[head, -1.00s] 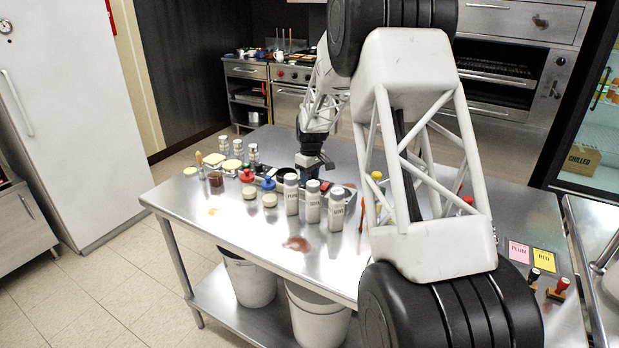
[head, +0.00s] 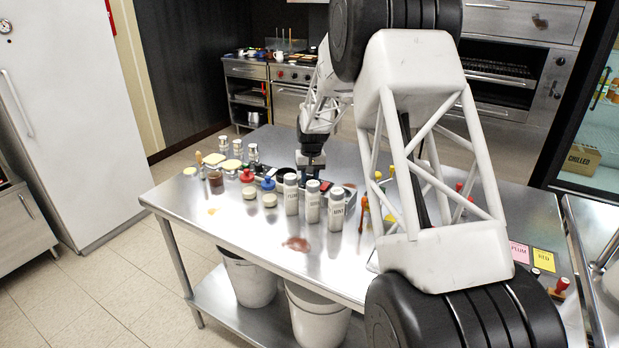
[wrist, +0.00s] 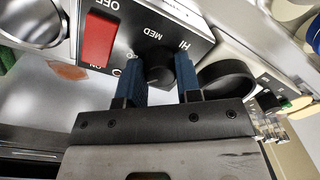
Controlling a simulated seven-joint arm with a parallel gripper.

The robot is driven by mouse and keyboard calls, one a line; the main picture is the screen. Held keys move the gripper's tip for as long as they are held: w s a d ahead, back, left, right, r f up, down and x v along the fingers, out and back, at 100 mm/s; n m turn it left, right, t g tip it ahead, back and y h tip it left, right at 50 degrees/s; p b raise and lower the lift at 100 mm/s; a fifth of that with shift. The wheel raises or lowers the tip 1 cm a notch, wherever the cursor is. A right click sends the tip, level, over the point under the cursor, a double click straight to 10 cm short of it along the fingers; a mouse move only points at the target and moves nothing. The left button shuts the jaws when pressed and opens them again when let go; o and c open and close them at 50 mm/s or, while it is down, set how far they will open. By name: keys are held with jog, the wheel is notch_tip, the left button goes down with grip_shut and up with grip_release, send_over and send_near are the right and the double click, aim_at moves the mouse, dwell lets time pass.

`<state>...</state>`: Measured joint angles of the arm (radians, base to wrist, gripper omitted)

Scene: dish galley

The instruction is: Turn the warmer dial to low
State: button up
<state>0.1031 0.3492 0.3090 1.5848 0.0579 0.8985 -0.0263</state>
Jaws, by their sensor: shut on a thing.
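The warmer's black dial (wrist: 159,72) sits on a dark panel (wrist: 135,40) in the wrist view. MED and HI are printed beside it, with OFF farther up and part of another letter near the left finger. My gripper (wrist: 159,84) has its blue fingers on either side of the dial and is shut on it. Which mark the dial points to cannot be told. A red rocker switch (wrist: 98,38) is left of the dial, with ON below it. In the head view my gripper (head: 311,168) is low over the table behind the white bottles, and the dial is hidden.
White labelled bottles (head: 312,205) stand in front of my gripper on the steel table (head: 240,225). Red-lidded and blue-lidded jars (head: 269,190) are to their left. Several shakers (head: 237,148) stand farther back left. A reddish spill (head: 297,244) lies in front of the bottles.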

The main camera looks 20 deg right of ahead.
aim_at(311, 178)
jog(key=m, duration=0.6)
dwell(0.4)
jog(key=o, duration=0.9)
jog(key=shift+r, duration=0.1)
jog(key=shift+s+d+r, duration=0.1)
jog(key=shift+s+r, duration=0.05)
jog(key=shift+r, duration=3.65)
